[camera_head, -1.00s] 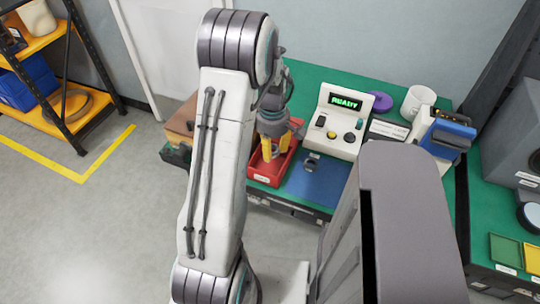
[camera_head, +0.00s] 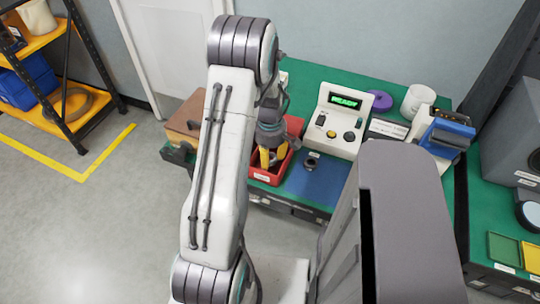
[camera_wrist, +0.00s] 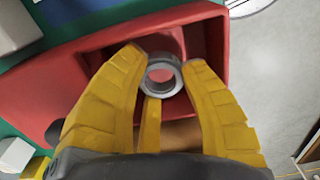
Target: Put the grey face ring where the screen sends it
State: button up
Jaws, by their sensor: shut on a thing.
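In the head view my gripper (camera_head: 272,158) reaches down into the red tray (camera_head: 265,177), and the ring is hidden there. The screen (camera_head: 345,101) on the cream tester (camera_head: 325,146) reads READY in green.
A blue mat (camera_head: 316,187) right of the tray holds a small dark round fitting (camera_head: 311,161). A purple disc (camera_head: 380,100), white mug (camera_head: 418,99) and blue device (camera_head: 449,133) stand behind. Green (camera_head: 504,250) and yellow (camera_head: 532,258) trays lie far right. A brown box (camera_head: 185,122) is left.

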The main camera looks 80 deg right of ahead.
jog(key=shift+f+b, duration=0.5)
jog(key=shift+f, duration=0.1)
jog(key=o, duration=0.8)
jog(key=shift+r, duration=0.2)
jog(key=shift+r+p, duration=0.65)
jog(key=shift+p, duration=0.15)
notch_tip(320, 180, up, 12)
jog(key=shift+f, duration=0.15)
